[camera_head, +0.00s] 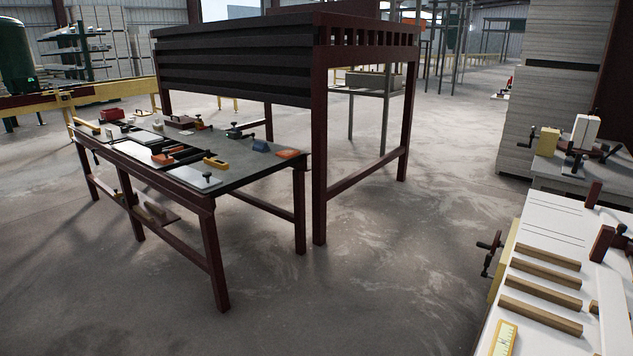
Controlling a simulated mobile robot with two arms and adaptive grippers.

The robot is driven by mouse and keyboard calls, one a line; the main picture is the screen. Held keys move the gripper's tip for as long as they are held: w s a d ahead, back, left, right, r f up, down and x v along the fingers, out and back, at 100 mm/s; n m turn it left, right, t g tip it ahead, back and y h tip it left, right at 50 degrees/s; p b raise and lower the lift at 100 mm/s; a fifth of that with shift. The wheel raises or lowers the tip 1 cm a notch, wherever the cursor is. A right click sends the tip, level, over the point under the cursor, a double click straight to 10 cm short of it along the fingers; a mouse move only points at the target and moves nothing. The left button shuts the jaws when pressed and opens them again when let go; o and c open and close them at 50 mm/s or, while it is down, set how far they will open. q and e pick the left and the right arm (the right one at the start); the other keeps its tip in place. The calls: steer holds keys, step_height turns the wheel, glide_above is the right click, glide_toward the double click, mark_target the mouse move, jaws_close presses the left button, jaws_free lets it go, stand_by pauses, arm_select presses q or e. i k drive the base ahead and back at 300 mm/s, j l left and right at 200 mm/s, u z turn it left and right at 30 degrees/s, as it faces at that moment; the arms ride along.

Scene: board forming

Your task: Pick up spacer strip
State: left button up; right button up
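Several brown wooden strips, which look like the spacer strips, lie side by side on a white-topped table (552,222) at the right. The farthest strip (547,257) and the nearest strip (540,315) are apart from each other, with others between them. Neither of my grippers shows in the head view, so their state cannot be seen.
A dark red-framed workbench (211,203) with tools and small parts stands at the left. A tall rack (319,150) stands behind it. A yellow-framed gauge (503,338) lies on the white table's near end. Bare concrete floor (400,260) lies between bench and white table.

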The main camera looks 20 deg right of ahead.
mark_target(572, 264)
steer(key=i+z, duration=0.1)
steer(key=i, duration=0.45)
steer(key=i+j, duration=0.15)
steer(key=i, duration=0.35)
steer(key=i+j+z, duration=0.15)
steer(key=i, duration=0.4)
